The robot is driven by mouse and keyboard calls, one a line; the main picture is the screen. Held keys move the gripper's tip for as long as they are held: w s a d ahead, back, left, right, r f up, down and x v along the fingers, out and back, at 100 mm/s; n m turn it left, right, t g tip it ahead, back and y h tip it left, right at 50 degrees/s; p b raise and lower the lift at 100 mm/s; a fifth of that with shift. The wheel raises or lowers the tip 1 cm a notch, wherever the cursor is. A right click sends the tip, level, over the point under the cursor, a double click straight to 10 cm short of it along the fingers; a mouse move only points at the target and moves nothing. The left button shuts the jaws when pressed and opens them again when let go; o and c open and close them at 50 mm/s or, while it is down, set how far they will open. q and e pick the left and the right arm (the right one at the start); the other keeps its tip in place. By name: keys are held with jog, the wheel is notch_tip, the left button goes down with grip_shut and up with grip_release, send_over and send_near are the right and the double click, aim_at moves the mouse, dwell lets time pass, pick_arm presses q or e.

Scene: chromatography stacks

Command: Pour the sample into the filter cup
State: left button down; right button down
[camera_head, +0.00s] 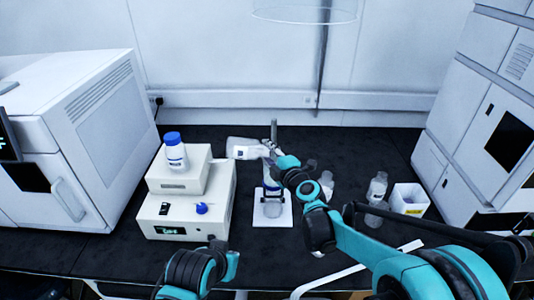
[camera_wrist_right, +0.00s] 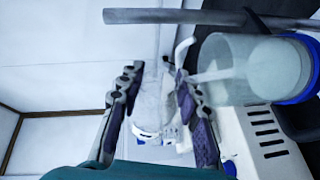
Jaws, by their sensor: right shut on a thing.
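My right gripper (camera_head: 272,150) is shut on a clear sample bottle (camera_head: 243,148), which lies tipped on its side above the filter stand. In the right wrist view my fingers (camera_wrist_right: 158,105) clasp the bottle (camera_wrist_right: 150,112) from both sides. The filter cup (camera_wrist_right: 235,65) is clear, with pale liquid inside and a blue ring below. A whitish streak runs from the bottle side into the cup. In the head view the cup is partly hidden by my gripper, above a flask (camera_head: 272,207) on a white base (camera_head: 284,220).
A blue-capped bottle (camera_head: 175,152) stands on stacked white boxes (camera_head: 185,215) at left. Clear bottles (camera_head: 377,187) and a white open container (camera_head: 408,198) stand at right. Large white instruments flank both sides. A vertical metal rod (camera_head: 322,60) rises behind. Dark bench surface is bare at the back.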

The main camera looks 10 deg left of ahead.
jog(key=shift+d+m+b, duration=0.1)
jog(key=shift+m+b, duration=0.35)
jog(key=shift+m, duration=0.05)
dwell(0.3)
jog(key=shift+d+m+t+y+b, duration=0.1)
jog(key=shift+m+t+y+b, duration=0.2)
jog(key=shift+m+b, duration=0.15)
jog(key=shift+d+f+m+t+b, duration=0.1)
jog(key=shift+m+t+b, duration=0.2)
jog(key=shift+m+b, duration=0.2)
